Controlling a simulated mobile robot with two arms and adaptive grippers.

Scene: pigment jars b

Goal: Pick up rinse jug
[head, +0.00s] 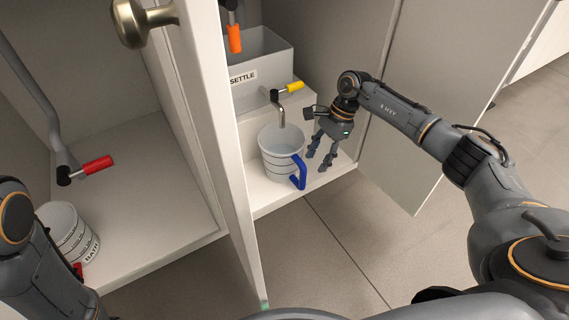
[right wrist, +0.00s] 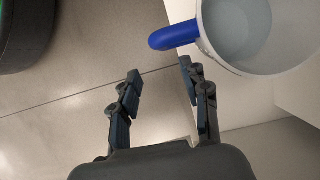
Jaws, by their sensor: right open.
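A white jug (head: 279,155) with dark bands and a blue handle (head: 299,172) stands upright in the right cabinet bay, under a spout with a yellow lever. Its label does not show, so I cannot read whether it is the rinse jug. My right gripper (head: 317,162) is open and empty, just right of the jug and apart from it. In the right wrist view the jug (right wrist: 240,66) is at upper right, its handle (right wrist: 174,36) beyond the open fingertips (right wrist: 160,72). My left arm shows at lower left, but its gripper does not.
A second white jug (head: 66,228) marked BATH stands in the left bay near a red-levered tap (head: 85,171). A grey bin (head: 266,59) marked SETTLE is behind the blue-handled jug. A cabinet door (head: 214,140) stands between the bays. Another open door (head: 409,177) is at right.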

